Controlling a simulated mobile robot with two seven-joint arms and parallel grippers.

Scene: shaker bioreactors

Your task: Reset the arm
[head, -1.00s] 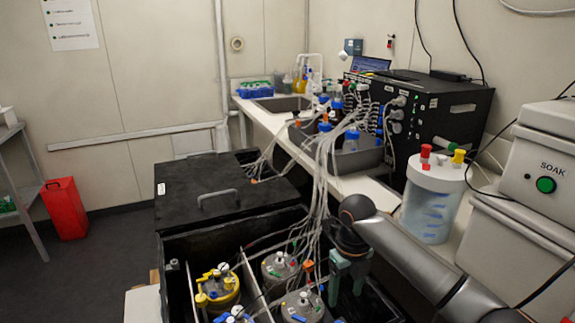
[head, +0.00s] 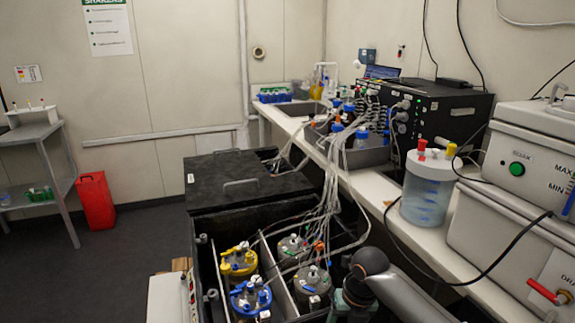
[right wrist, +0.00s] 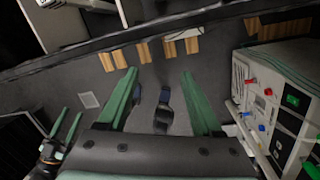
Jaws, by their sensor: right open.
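My right arm comes in at the bottom right of the head view. Its gripper (head: 350,298) is partly cut off at the bottom edge, beside the right wall of the open black shaker box (head: 205,240). In the right wrist view its two green fingers (right wrist: 158,95) are spread apart with nothing held between them. At the left of that view another green-fingered gripper (right wrist: 73,113), which looks like my left one, shows its fingers apart and empty. My left arm does not show in the head view.
Yellow-topped (head: 239,262) and blue-topped (head: 250,298) vessels with tubing stand in the shaker box. A red bin (head: 95,200) stands on open floor. A control unit (right wrist: 285,105) is right in the wrist view.

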